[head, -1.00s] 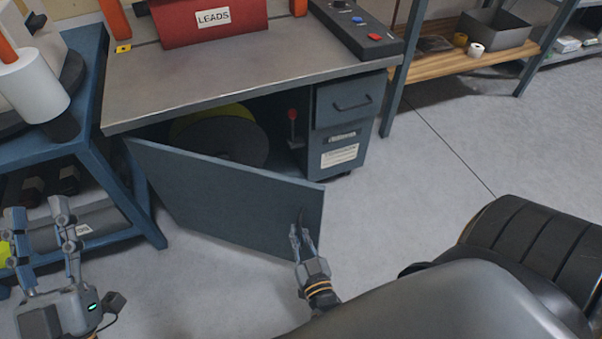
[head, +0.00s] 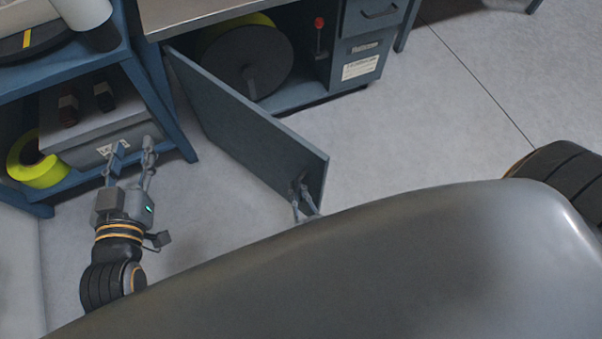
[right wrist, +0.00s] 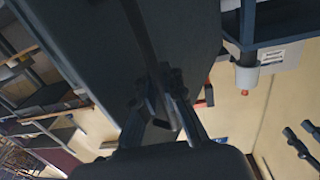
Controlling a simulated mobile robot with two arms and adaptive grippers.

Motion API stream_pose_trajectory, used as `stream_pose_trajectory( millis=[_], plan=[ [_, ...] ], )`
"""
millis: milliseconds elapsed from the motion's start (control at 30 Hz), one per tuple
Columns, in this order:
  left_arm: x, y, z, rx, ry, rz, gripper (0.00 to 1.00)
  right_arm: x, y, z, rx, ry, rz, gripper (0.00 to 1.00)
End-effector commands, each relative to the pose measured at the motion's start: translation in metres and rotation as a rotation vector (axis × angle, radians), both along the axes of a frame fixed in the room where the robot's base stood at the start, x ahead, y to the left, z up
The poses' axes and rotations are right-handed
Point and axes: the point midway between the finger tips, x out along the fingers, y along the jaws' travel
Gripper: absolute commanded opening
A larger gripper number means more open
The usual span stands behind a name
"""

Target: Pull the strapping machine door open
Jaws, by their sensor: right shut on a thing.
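The strapping machine door (head: 243,125) stands swung out from the cabinet in the head view, hinged at its left side. The opening shows a dark reel (head: 246,62) with a yellow coil behind it. My right gripper (head: 303,192) is at the free edge of the door, shut on its handle, partly hidden by my own body. In the right wrist view the fingers (right wrist: 165,100) close around a dark bar-like handle against the dark door panel (right wrist: 90,40). My left gripper (head: 132,150) is open and empty, left of the door, in front of the blue rack.
A blue rack (head: 165,110) at the left holds a grey box (head: 85,155) and a yellow-green roll (head: 37,172). A red-knobbed lever (head: 319,24) stands inside the cabinet. A drawer front (head: 375,12) is right of the opening. The floor right of the door is clear.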

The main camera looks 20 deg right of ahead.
Motion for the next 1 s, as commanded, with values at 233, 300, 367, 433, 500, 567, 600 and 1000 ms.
stream_pose_trajectory(
  millis=[233, 300, 367, 433, 500, 567, 600, 1000],
  plan=[
    [0.0, 0.0, 0.0, 0.0, 0.0, 0.0, 0.4, -0.007, -0.005, -0.004, -0.006, 0.01, -0.007, 0.0],
    [0.0, 0.0, 0.0, 0.0, 0.0, 0.0, 0.4, -0.007, -0.005, -0.004, -0.006, 0.01, -0.007, 0.16],
    [0.0, 0.0, 0.0, 0.0, -0.001, 0.001, 0.4, -0.006, -0.005, -0.004, -0.005, 0.009, -0.007, 0.19],
    [0.0, 0.0, 0.0, 0.0, -0.001, 0.0, 0.4, -0.005, -0.004, -0.004, -0.004, 0.008, -0.005, 0.19],
    [0.0, 0.0, 0.0, 0.0, -0.001, 0.0, 0.4, -0.005, -0.003, -0.003, -0.003, 0.007, -0.004, 0.19],
    [0.0, 0.0, 0.0, 0.0, -0.001, 0.0, 0.4, -0.004, -0.002, -0.003, -0.003, 0.006, -0.003, 0.19],
    [0.0, 0.0, 0.0, 0.0, 0.0, -0.001, 0.4, -0.004, -0.002, -0.003, -0.003, 0.006, -0.003, 0.19],
    [0.0, 0.0, 0.0, 0.0, -0.001, -0.001, 0.4, -0.067, 0.002, -0.003, -0.002, 0.011, -0.004, 0.19]
  ],
)
